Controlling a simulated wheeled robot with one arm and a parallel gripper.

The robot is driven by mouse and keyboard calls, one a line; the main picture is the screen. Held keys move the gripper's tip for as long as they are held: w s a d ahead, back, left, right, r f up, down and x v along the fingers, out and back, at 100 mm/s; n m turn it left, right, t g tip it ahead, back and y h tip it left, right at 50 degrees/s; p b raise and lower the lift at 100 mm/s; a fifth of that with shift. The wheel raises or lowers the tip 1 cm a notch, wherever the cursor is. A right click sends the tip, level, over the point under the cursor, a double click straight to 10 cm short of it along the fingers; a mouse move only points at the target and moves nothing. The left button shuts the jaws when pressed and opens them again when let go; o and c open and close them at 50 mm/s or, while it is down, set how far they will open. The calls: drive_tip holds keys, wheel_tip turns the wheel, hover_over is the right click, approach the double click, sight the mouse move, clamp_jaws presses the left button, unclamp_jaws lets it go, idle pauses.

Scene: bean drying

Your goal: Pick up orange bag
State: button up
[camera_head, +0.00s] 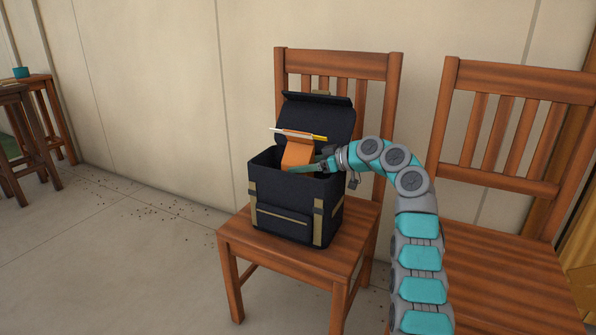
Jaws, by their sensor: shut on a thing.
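The orange bag (297,153) stands partly inside an open dark backpack (286,224), with its top above the opening. A pale strip with a yellow end (299,134) lies across the top of the bag. My gripper (318,165) reaches in from the right, over the backpack's right rim, and is shut on the orange bag at its lower right. The fingertips are small and partly hidden. The bag's lower part is hidden inside the backpack. The backpack's lid (320,118) is raised at the back.
The backpack stands on a wooden chair (290,261). A second wooden chair (503,262) is at the right, behind my arm. A wooden table (30,82) with a teal item stands at the far left. Dark bits (152,211) are scattered on the floor. The floor at the left front is open.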

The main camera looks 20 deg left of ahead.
sight(299, 133)
clamp_jaws()
drive_tip(key=shift+r, duration=0.15)
idle(0.4)
wheel_tip(299, 133, up, 7)
drive_tip(key=shift+f+p, duration=0.1)
drive_tip(key=shift+p, duration=0.75)
drive_tip(key=shift+r+p, duration=1.35)
drive_tip(key=shift+r, duration=0.15)
